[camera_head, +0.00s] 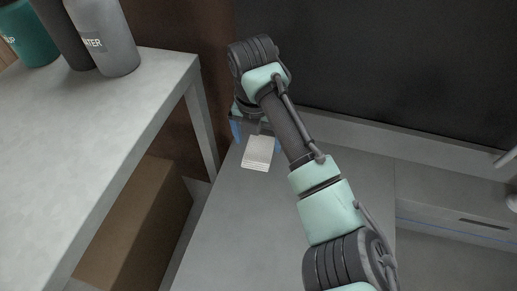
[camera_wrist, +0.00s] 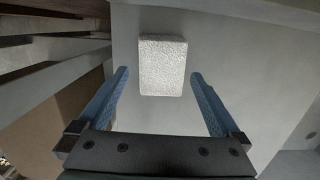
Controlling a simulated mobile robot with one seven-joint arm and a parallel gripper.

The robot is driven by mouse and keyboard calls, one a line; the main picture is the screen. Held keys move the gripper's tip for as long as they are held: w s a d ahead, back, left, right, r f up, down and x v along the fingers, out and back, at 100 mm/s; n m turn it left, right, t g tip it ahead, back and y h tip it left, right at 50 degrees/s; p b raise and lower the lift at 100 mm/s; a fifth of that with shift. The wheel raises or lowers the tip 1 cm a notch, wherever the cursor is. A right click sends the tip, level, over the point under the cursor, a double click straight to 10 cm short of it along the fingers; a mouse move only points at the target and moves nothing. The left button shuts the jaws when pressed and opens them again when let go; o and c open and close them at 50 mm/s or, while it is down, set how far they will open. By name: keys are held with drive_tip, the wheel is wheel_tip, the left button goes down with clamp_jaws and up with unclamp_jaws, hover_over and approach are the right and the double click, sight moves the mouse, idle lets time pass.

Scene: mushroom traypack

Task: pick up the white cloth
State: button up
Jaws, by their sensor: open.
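The white cloth (camera_head: 258,152) is a folded, layered rectangle lying on the grey surface below my gripper in the head view. In the wrist view the cloth (camera_wrist: 163,65) has a rough, textured top and sits just past the fingertips, roughly midway between them. My gripper (camera_wrist: 160,75) is open, with two blue fingers spread wider than the cloth and nothing between them. In the head view my gripper (camera_head: 254,135) is partly hidden by my own arm, with bits of blue finger showing on both sides of the cloth.
A pale table (camera_head: 90,130) on the left holds several bottles, among them a grey one (camera_head: 104,38) and a teal one (camera_head: 28,38). A cardboard box (camera_head: 135,225) stands under it. The grey surface (camera_head: 225,235) around the cloth is clear. A dark panel (camera_head: 390,60) rises behind.

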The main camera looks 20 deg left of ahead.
sight(258, 148)
drive_tip(key=shift+w+f, duration=0.15)
drive_tip(key=shift+f, duration=1.2)
drive_tip(key=shift+f, duration=0.25)
drive_tip(key=shift+c, duration=0.3)
drive_tip(key=c, duration=1.1)
wheel_tip(258, 148, up, 11)
drive_tip(key=shift+f, duration=0.2)
